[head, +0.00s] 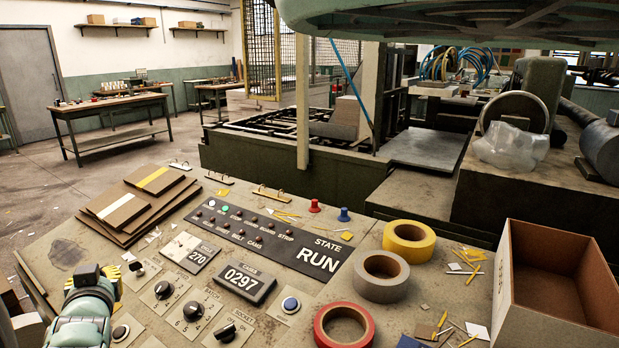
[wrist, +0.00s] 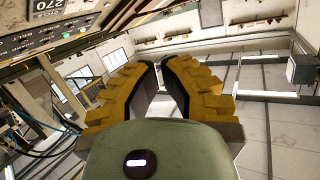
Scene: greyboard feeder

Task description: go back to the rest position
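My gripper (head: 128,261) is at the lower left in the head view, over the left edge of the control panel near its knobs. Its yellow fingers are small and partly hidden by my arm there. In the wrist view, the two yellow fingers with dark inner pads (wrist: 158,70) stand a little apart, with a narrow gap between them. Nothing shows held between them. The control panel (head: 95,243) has a counter (head: 244,281) reading 0297 and a state display (head: 318,259) reading RUN. A corner of the panel shows at the upper left in the wrist view.
Stacked greyboards (head: 140,205) lie at the panel's back left. Yellow (head: 409,230), grey (head: 381,293) and red (head: 343,312) tape rolls and an open carton (head: 555,235) stand to the right. A machine (head: 250,160) rises behind. Open floor (head: 60,190) lies at the left.

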